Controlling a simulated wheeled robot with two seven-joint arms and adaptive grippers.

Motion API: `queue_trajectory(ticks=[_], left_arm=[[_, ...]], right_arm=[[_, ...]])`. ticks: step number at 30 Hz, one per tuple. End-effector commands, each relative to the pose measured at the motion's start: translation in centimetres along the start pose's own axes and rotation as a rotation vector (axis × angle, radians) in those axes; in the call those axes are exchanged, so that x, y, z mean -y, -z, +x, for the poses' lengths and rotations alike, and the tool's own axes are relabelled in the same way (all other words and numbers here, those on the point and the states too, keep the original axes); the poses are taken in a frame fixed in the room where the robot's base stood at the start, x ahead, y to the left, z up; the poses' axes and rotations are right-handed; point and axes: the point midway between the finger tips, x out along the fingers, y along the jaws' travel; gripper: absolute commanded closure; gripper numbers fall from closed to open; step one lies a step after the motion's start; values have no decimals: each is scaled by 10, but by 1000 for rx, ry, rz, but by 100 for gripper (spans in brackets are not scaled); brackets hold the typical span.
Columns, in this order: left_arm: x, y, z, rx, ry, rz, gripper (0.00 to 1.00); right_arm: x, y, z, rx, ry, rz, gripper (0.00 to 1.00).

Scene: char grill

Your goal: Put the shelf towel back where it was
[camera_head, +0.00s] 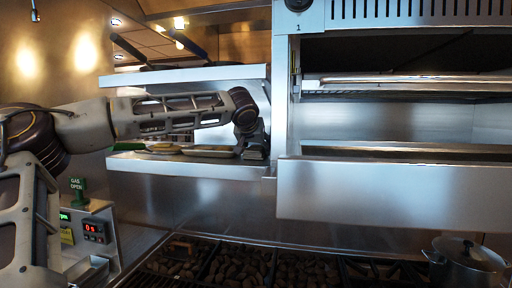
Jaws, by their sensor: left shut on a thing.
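My left gripper (255,148) points down at the right end of the lower wall shelf (200,168), close to the shelf's side panel. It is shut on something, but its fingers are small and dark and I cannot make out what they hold. No towel is clearly recognisable. A flat, pale-rimmed item (208,151) lies on the shelf just left of the gripper; I cannot tell whether they touch. A green item (128,146) lies at the shelf's left end. My forearm crosses in front of the shelf and hides part of it. My right gripper is not in view.
An upper shelf (190,75) is just above my forearm. A steel broiler unit (390,195) stands to the right. Below are the grill's dark coals (290,271) and a lidded pot (466,262). A control box (95,230) stands at lower left.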

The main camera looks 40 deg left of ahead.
Motion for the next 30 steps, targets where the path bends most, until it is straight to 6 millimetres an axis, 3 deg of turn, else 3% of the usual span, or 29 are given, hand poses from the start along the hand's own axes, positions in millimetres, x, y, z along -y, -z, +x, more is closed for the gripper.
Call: queue_trajectory(ticks=[2,3,5,20,30], left_arm=[[0,-2,1,0,0,0,64],[0,-2,1,1,0,0,36],[0,-2,1,1,0,0,31],[0,1,-4,0,0,1,31],[0,1,-37,-1,-2,-1,31]], right_arm=[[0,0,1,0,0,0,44],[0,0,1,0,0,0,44],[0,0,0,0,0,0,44],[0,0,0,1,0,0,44],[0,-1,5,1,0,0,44]])
